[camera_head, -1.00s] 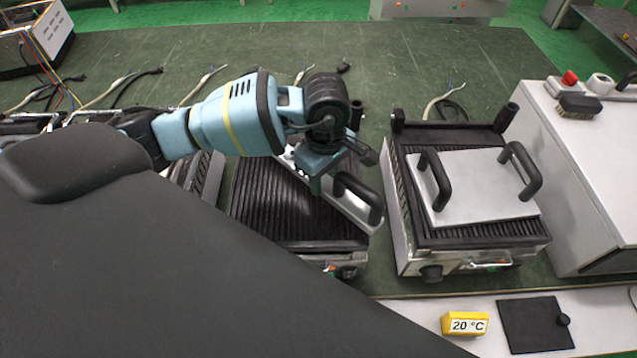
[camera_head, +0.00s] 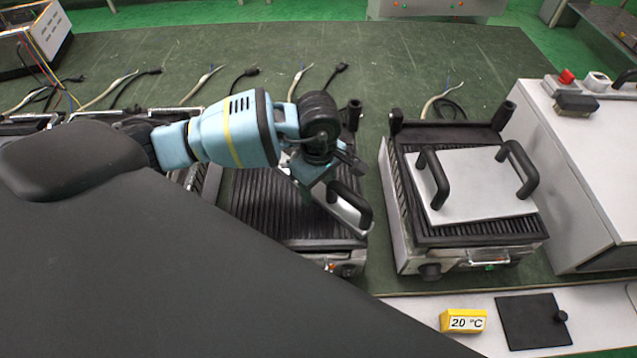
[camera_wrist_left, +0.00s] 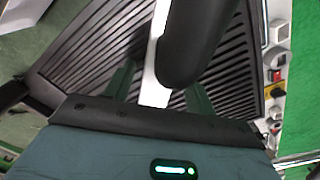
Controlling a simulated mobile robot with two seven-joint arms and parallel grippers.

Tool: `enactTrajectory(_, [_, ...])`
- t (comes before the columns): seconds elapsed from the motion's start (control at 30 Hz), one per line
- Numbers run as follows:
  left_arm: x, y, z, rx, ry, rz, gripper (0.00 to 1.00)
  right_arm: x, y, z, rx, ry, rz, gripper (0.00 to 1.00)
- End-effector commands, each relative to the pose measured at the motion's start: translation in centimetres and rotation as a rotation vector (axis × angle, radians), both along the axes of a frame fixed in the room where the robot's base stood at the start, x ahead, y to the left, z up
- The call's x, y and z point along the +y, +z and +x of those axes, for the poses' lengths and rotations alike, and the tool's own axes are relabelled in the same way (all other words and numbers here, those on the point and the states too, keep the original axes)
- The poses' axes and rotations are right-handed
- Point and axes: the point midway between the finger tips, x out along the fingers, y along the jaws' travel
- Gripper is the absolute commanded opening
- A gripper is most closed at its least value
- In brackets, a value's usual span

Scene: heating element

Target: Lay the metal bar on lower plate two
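The metal bar (camera_head: 352,218), a pale plate with a black handle, hangs from my left gripper (camera_head: 307,192) over the ribbed dark plate of the middle grill (camera_head: 255,205). It looks tilted, and my gripper and wrist hide part of it. In the left wrist view, the pale bar (camera_wrist_left: 154,88) is seen nearly edge-on between the two fingers of my left gripper (camera_wrist_left: 160,92). A black handle (camera_wrist_left: 192,42) stands close to the camera, and ribbed plate lies below. The exact grip contact is hidden. My right gripper is not in view.
Right of it stands another grill (camera_head: 408,225) with a two-handled metal plate (camera_head: 480,185) lying on its ribs. A white cabinet (camera_head: 570,170) stands further right. A yellow 20 °C block (camera_head: 463,321) and a black square plate (camera_head: 528,325) lie in front. Cables lie behind.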

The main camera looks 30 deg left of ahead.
Motion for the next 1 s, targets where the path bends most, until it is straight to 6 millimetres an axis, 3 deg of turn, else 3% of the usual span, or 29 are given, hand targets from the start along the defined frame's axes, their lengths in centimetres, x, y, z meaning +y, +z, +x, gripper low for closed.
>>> enactTrajectory(0.27, [0.0,0.1,0.0,0.000,0.000,0.000,0.58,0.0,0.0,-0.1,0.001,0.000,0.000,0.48])
enactTrajectory(0.43, [0.0,1.2,0.1,-0.003,0.000,-0.001,0.58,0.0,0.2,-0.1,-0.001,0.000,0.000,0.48])
enactTrajectory(1.0, [0.0,11.1,0.1,-0.003,0.000,-0.001,0.58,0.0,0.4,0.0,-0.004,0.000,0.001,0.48])
